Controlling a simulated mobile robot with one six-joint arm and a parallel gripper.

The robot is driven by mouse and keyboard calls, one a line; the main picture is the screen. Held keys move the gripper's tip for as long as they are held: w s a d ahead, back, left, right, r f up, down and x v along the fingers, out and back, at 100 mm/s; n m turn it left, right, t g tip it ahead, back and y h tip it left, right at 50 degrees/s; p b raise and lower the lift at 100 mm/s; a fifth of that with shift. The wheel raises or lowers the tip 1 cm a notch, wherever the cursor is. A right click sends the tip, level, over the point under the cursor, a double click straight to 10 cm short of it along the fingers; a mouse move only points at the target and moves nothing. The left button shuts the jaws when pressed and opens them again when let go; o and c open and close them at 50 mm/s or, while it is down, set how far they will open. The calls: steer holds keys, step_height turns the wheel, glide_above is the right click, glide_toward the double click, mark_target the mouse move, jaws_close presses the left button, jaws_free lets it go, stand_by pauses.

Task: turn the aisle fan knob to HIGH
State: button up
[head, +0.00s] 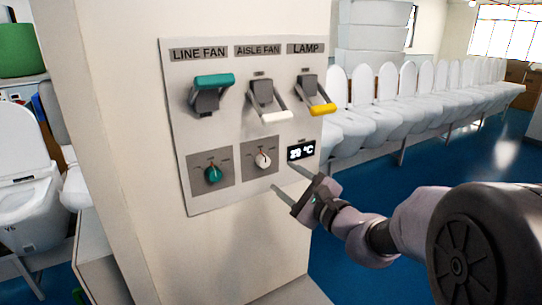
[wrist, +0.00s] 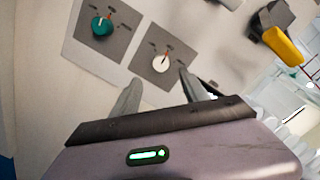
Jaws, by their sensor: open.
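The aisle fan knob (head: 263,159) is a small white dial on a dark square plate, below the white-handled AISLE FAN lever (head: 268,104). A red mark shows at its upper edge. The scale words are too small to read. In the wrist view the white knob (wrist: 162,64) lies ahead, between the directions of the two fingers. My gripper (head: 282,177) is open and empty, just to the lower right of the knob and apart from it. Its fingers (wrist: 159,80) show in the wrist view, with a gap between them.
The green line fan knob (head: 213,174) is left of the white knob. The green lever (head: 210,90) and yellow lever (head: 321,108) are above. Rows of white toilets (head: 390,95) stand behind.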

mark_target(267, 163)
steer(key=p+x, duration=0.2)
steer(key=x, duration=0.5)
steer(key=shift+w+d, duration=0.1)
steer(key=shift+w, duration=0.15)
steer(key=shift+w+a, duration=0.4)
steer(key=shift+a, duration=0.1)
steer(key=shift+w+f, duration=0.1)
steer(key=shift+w, duration=0.3)
steer(key=shift+s, duration=0.2)
jaws_close()
